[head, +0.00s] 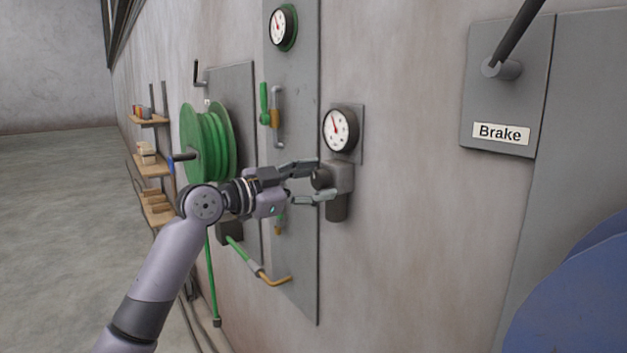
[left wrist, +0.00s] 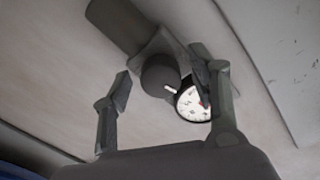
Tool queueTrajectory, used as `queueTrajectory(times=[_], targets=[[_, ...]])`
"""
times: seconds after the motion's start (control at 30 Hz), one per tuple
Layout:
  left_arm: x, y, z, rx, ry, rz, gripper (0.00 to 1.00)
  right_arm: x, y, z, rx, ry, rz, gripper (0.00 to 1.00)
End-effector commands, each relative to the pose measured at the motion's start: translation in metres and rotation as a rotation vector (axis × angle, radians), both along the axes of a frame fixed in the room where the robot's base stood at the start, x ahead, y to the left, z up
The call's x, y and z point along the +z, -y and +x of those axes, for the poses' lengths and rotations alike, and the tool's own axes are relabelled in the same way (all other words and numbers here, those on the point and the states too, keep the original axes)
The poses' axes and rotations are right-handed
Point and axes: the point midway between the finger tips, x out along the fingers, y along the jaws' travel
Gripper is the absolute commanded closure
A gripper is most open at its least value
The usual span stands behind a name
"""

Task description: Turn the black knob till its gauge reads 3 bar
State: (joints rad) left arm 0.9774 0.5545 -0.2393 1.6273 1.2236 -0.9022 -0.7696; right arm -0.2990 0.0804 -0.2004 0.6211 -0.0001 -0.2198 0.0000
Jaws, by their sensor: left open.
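The black knob (head: 321,178) sticks out of a grey regulator body (head: 341,178) on the wall, right of centre in the head view. In the left wrist view the knob (left wrist: 160,74) is round and dark with a pale mark on its edge. Its gauge (head: 341,129) sits just above, with a white face and red needle pointing up and left; the numbers are too small to read. The gauge (left wrist: 194,102) is partly hidden by a finger in the wrist view. My left gripper (head: 318,182) is open, its fingers on either side of the knob. Contact cannot be told. My right gripper is not in view.
Another gauge (head: 283,27) and a green-handled valve (head: 265,104) are on the grey panel to the left. A green hose reel (head: 208,143) and shelves (head: 152,158) stand further left. A Brake plate (head: 500,132) with a lever is at upper right, a blue round part (head: 580,300) below.

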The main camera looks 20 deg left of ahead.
Motion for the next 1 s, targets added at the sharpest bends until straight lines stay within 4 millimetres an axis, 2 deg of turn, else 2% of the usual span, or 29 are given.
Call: queueTrajectory(times=[0.13, 0.83, 1.0], targets=[[-0.0002, -0.0002, -0.0001, 0.0, 0.0, 0.0, 0.47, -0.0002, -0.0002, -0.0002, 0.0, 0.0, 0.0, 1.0], [-0.0006, -0.0004, -0.0003, 0.0, -0.002, 0.0, 0.94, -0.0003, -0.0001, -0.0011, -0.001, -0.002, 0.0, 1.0], [-0.0004, -0.0004, -0.0003, 0.0, -0.008, -0.009, 0.94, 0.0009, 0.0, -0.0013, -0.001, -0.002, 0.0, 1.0]])
